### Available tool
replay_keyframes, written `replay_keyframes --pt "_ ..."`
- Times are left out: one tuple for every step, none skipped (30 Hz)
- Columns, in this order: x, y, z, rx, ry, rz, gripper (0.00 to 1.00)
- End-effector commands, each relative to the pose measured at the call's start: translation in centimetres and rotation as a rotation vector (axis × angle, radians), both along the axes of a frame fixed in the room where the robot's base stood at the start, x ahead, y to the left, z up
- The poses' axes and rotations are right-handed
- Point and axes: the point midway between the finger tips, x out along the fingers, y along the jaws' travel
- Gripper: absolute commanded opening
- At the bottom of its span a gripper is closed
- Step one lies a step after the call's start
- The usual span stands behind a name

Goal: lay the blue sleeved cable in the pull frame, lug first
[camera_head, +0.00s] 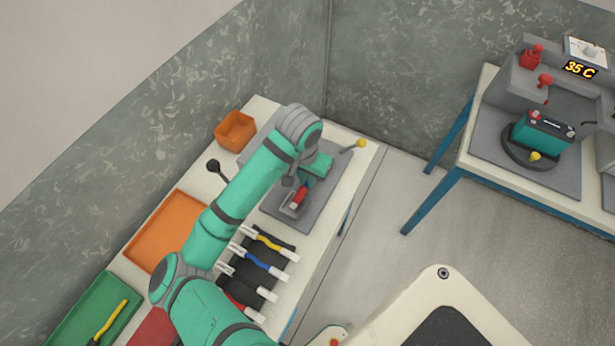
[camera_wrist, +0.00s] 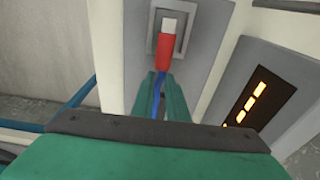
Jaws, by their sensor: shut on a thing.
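A blue cable (camera_wrist: 157,102) with a red sleeve (camera_wrist: 164,54) and a pale lug (camera_wrist: 169,26) shows in the wrist view. My gripper (camera_wrist: 160,82) is shut on its blue part, and the sleeve and lug point away from the fingers. The lug lies over the grey pull frame's (camera_wrist: 182,42) recess; I cannot tell whether it rests inside or just above. In the head view my gripper (camera_head: 303,182) is over the grey plate, with the red sleeve (camera_head: 299,196) at the frame (camera_head: 287,211).
A black mat (camera_head: 250,277) holds several cables, including a blue one (camera_head: 257,260). Orange bins, a green tray (camera_head: 70,323) and a black-knobbed post (camera_head: 213,166) stand left. A yellow-knobbed lever (camera_head: 361,143) stands right of my gripper. A second table with a battery (camera_head: 541,133) is right.

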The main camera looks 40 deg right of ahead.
Motion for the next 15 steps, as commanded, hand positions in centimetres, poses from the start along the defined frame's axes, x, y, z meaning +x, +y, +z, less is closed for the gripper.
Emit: replay_keyframes --pt "0.04 0.06 0.01 0.0 0.0 0.001 0.16" --pt "0.04 0.07 0.01 0.0 0.0 0.002 0.23" --pt "0.06 0.1 0.01 0.0 0.0 0.002 0.33" --pt "0.06 0.1 0.01 0.0 0.0 0.002 0.35" --pt "0.06 0.11 0.01 0.0 0.0 0.002 0.35" --pt "0.06 0.11 0.01 0.0 0.0 0.002 0.35" --pt "0.06 0.11 0.01 0.0 0.0 0.002 0.35" --pt "0.06 0.11 0.01 0.0 0.0 0.002 0.35" --pt "0.06 0.11 0.01 0.0 0.0 0.002 0.35" --pt "0.06 0.11 0.01 0.0 0.0 0.002 0.35" --pt "0.05 0.11 0.01 0.0 0.0 0.002 0.35" --pt "0.04 0.1 0.04 0.0 0.0 0.002 0.35" --pt "0.04 0.09 0.11 0.0 0.0 0.002 0.35" --pt "0.02 0.07 0.23 0.0 0.0 0.001 0.35" --pt "0.0 0.06 0.48 -0.001 0.0 0.0 0.35"
